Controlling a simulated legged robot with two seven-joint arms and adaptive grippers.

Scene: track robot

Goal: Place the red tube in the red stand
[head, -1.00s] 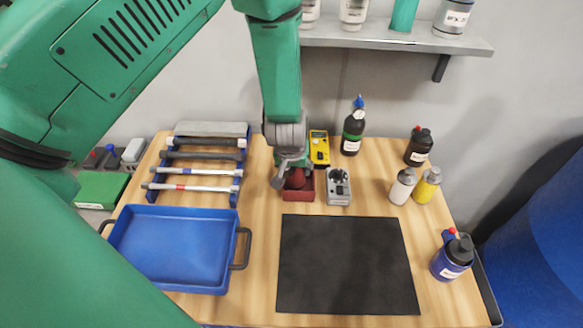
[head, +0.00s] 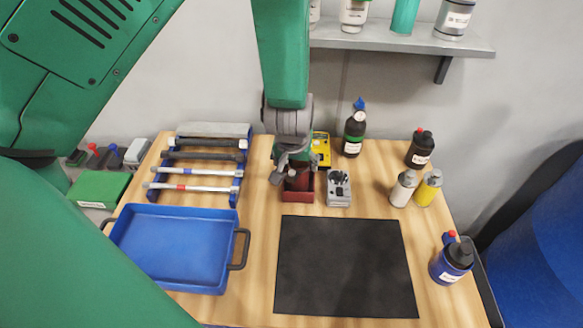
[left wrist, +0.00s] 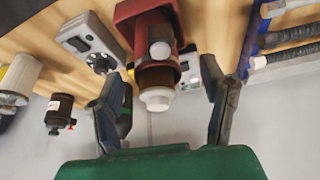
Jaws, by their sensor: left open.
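The red stand (head: 297,195) is a small red box on the wooden table, left of a grey device. A dark red tube (head: 299,179) is upright in or over the stand. In the left wrist view the tube (left wrist: 155,70) shows a pale round end towards the camera, with the stand (left wrist: 135,12) behind it. My left gripper (head: 291,172) is above the stand, its fingers spread on both sides of the tube. In the left wrist view a gap shows between the tube and each finger (left wrist: 165,85). The tube's lower end is hidden. My right gripper is not in view.
A grey device (head: 338,188) and a yellow meter (head: 320,148) stand close right of the stand. A blue rack (head: 238,190) with several rods is to the left, a blue tray (head: 175,245) in front of it. Bottles stand at the right. The black mat (head: 345,265) is bare.

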